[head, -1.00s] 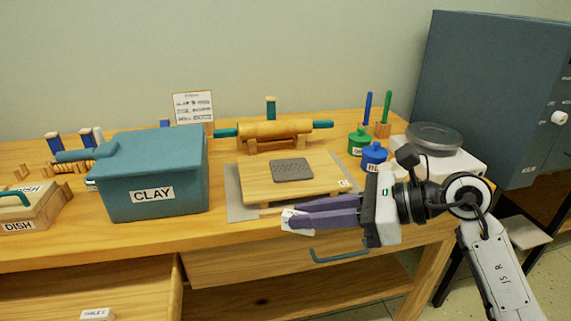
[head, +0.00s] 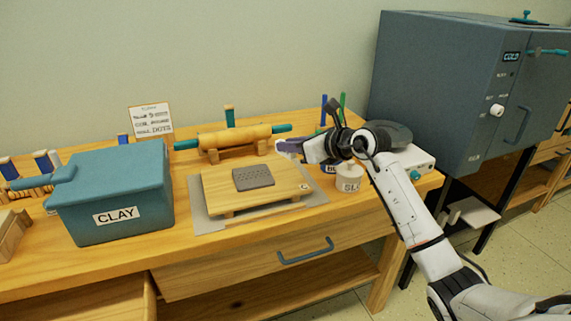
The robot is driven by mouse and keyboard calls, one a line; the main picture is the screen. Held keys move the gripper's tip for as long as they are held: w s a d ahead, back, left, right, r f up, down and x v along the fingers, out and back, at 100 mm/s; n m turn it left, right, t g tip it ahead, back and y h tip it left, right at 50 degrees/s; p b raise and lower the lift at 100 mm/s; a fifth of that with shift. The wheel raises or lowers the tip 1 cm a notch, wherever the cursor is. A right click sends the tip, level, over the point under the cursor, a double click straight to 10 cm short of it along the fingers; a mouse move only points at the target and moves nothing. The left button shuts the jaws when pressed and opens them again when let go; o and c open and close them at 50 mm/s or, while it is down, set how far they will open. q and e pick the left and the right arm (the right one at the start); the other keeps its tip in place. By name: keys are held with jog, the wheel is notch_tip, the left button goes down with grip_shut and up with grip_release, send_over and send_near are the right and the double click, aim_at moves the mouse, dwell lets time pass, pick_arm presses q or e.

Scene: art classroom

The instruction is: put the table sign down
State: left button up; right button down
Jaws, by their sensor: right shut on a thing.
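My right gripper (head: 288,147) reaches in from the right, above the table (head: 120,262) and beyond the right back corner of the wooden board. My left gripper is not in view.
A wooden board (head: 222,192) lies on a grey mat, with a rolling pin (head: 235,136) on a stand behind. A blue clay bin (head: 105,190) stands left. A white jar (head: 349,180) and scale (head: 415,160) are at right, a kiln (head: 440,90) beyond. The front strip is clear.

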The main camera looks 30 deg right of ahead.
aim_at(290, 174)
notch_tip(290, 174, down, 5)
jog(key=shift+r, duration=0.1)
jog(key=shift+b, duration=0.3)
jog(key=shift+f, duration=0.3)
jog(key=c, duration=1.7)
grip_release()
jog(key=shift+o, duration=0.2)
jog(key=shift+r, duration=0.1)
